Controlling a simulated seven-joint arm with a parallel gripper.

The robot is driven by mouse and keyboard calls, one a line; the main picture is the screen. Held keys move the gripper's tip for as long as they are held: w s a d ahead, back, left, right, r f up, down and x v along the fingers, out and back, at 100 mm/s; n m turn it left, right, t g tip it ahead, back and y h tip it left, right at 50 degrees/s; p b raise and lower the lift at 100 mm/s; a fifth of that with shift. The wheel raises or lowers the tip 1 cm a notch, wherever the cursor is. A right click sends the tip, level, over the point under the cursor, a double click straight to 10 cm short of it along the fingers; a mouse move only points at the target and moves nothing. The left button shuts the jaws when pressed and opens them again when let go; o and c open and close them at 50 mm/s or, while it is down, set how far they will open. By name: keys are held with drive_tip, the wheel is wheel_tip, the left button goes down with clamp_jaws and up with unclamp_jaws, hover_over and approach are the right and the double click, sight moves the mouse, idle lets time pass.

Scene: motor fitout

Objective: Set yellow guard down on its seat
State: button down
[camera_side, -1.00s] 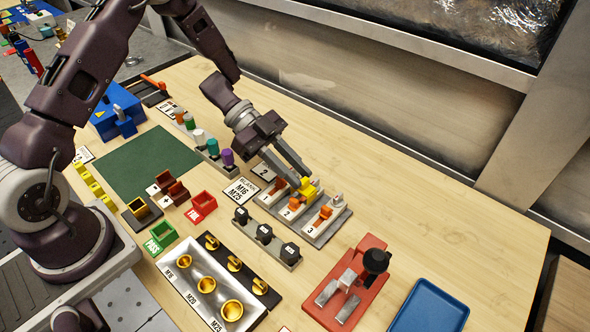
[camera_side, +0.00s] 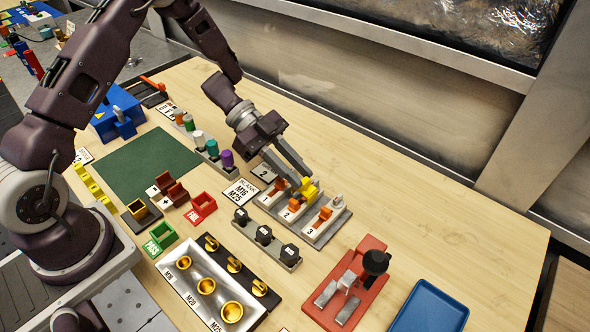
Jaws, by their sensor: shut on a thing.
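The yellow guard (camera_side: 309,189) is a small yellow block at the middle position of the grey numbered fixture (camera_side: 327,235). My gripper (camera_side: 305,181) reaches down from the upper left and is shut on the guard. The guard sits at the back of station 2, behind its orange piece (camera_side: 295,204). The fingers partly cover it, and I cannot tell whether it touches the fixture or hangs slightly above it.
Black blocks (camera_side: 264,234) stand in a row in front of the fixture. A red clamp stand (camera_side: 347,287) and a blue tray (camera_side: 432,308) lie to the right. Coloured pegs (camera_side: 198,137) stand left. The table behind the fixture is clear.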

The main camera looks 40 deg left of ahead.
drive_tip(key=shift+f, duration=1.05)
drive_tip(key=shift+r, duration=0.1)
drive_tip(key=shift+r, duration=0.6)
idle(0.6)
drive_tip(key=shift+f, duration=0.7)
idle(0.4)
drive_tip(key=c, duration=1.2)
unclamp_jaws()
drive_tip(key=shift+w+a, duration=0.1)
drive_tip(key=shift+a, duration=0.05)
drive_tip(key=v, duration=0.7)
drive_tip(key=shift+r, duration=0.1)
